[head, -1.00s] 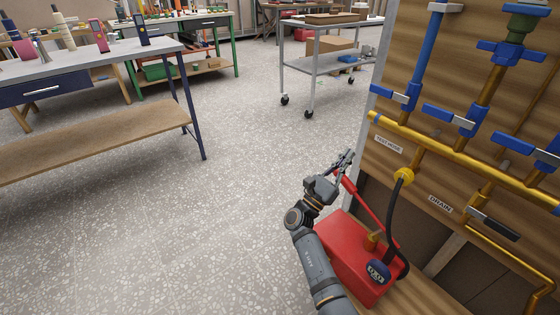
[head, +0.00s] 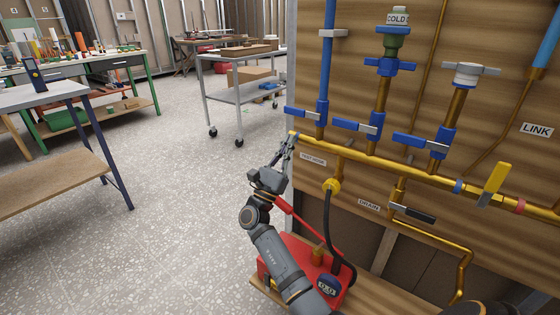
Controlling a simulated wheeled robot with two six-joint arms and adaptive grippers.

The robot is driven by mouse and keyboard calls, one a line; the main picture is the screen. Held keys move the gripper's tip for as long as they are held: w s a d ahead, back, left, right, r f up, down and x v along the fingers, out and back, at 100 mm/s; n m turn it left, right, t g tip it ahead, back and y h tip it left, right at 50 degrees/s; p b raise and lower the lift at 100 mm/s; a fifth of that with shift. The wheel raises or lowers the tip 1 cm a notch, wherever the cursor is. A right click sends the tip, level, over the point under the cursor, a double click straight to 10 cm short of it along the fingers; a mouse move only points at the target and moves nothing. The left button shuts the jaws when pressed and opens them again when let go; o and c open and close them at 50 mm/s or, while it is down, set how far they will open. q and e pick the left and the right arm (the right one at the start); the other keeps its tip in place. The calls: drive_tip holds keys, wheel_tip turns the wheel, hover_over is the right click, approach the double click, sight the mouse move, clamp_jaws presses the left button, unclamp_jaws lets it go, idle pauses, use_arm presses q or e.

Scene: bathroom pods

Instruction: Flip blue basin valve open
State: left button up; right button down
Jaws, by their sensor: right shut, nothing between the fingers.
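Several blue valve handles sit on the wooden pipe board. A left blue valve handle (head: 300,112) is at the board's left edge, on a blue pipe. A middle blue valve handle (head: 350,126) and a right blue valve handle (head: 410,140) sit just above the long brass pipe (head: 400,168). Another blue handle (head: 388,66) is higher, under the COLD label. I see no basin label, so I cannot tell which valve is the basin's.
A yellow handle (head: 495,178) and a black drain handle (head: 415,213) stick out from the board. A grey cart (head: 240,92) stands behind; open floor lies left.

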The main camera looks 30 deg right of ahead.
sight(301, 113)
use_arm(q)
drive_tip(key=shift+w+r, duration=0.2)
use_arm(e)
drive_tip(key=r, duration=0.4)
drive_tip(key=shift+w+d+r, duration=0.1)
drive_tip(key=shift+d+r, duration=0.15)
drive_tip(key=shift+r, duration=0.05)
use_arm(q)
drive_tip(key=shift+f, duration=0.1)
use_arm(e)
drive_tip(key=shift+d, duration=0.1)
use_arm(q)
drive_tip(key=shift+a+f+b, duration=0.4)
drive_tip(key=shift+a, duration=0.35)
use_arm(e)
drive_tip(key=shift+w+r+m+g+h, duration=0.1)
drive_tip(key=shift+m+g+h, duration=0.3)
drive_tip(key=shift+m+g, duration=0.45)
